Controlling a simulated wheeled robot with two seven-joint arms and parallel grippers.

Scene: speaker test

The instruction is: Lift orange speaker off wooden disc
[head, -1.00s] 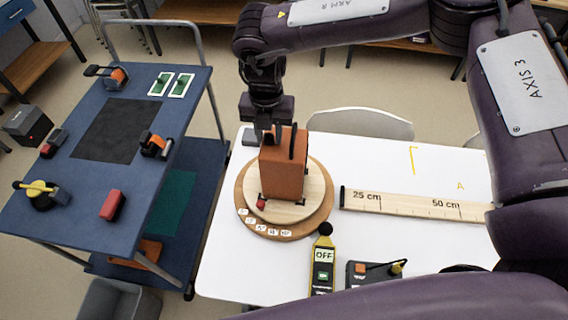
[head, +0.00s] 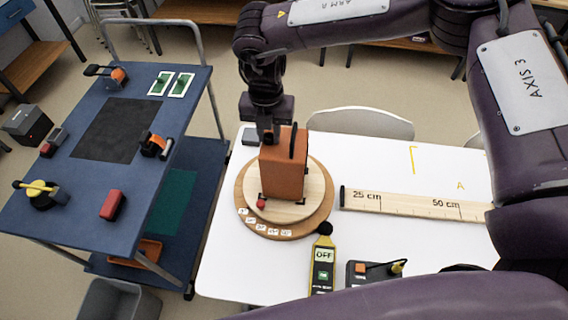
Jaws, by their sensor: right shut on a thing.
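The orange speaker (head: 283,176), a tall box, stands upright on the round wooden disc (head: 318,214) on the white table. A black handle-like part (head: 292,143) shows at its top. My right gripper (head: 269,136) points down from above and is shut on the speaker at its upper back edge; the exact contact is partly hidden. The speaker's bottom appears to rest on the disc; no clear gap shows. A small red knob (head: 260,204) sits by its lower left corner. My left gripper is not in view.
A wooden ruler (head: 408,203) lies right of the disc. A yellow meter (head: 322,268) reading OFF and a black control box (head: 372,272) are in front. A blue cart (head: 80,190) with tools stands left, across a gap.

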